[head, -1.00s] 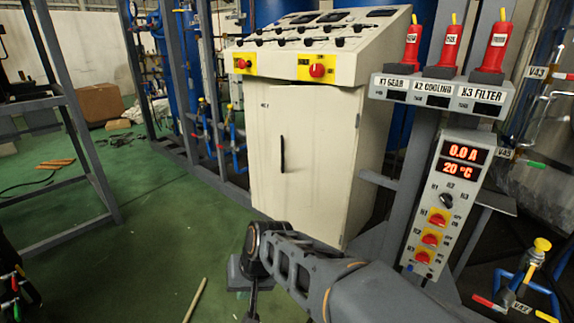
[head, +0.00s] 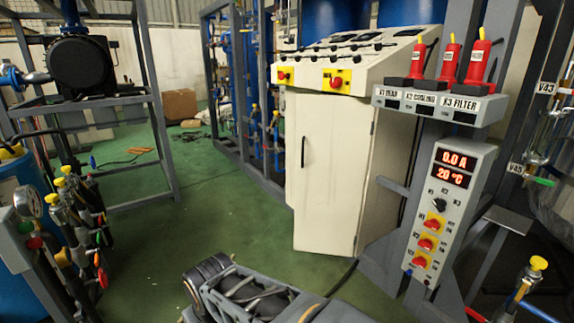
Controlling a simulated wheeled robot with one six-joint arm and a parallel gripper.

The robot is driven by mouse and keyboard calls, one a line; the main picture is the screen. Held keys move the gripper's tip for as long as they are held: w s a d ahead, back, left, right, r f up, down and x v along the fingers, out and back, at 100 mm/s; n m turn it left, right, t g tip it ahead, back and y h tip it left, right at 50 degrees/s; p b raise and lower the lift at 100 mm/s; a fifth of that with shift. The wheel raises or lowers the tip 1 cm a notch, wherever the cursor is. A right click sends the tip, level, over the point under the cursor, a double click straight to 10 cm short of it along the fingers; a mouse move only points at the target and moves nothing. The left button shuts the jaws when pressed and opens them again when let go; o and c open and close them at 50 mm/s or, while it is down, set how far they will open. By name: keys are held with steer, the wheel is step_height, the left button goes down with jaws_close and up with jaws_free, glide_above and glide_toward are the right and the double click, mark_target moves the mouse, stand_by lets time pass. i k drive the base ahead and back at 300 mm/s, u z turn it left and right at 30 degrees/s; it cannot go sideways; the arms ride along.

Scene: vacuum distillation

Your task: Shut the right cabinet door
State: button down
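The cream control cabinet (head: 390,170) stands right of the middle in the head view, under a sloped panel. Its front door (head: 330,175) carries a thin black upright handle (head: 303,152) near the left edge. The door looks closed or nearly closed; I cannot tell whether a small gap remains along its edges. A second door cannot be made out clearly. My arm reaches in from the bottom edge, in front of and below the cabinet, apart from the door.
A post with a red-lit display box (head: 455,170) and red-handled switches stands close on the right. A grey frame with a black round machine (head: 82,65) is on the left. Valves and a gauge (head: 27,203) are at the near left. Green floor (head: 225,200) is clear between.

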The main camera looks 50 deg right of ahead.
mark_target(334, 133)
steer(key=u, duration=0.25)
steer(key=i, duration=0.55)
steer(key=z, duration=0.8)
steer(key=i, duration=0.75)
steer(key=z, duration=0.8)
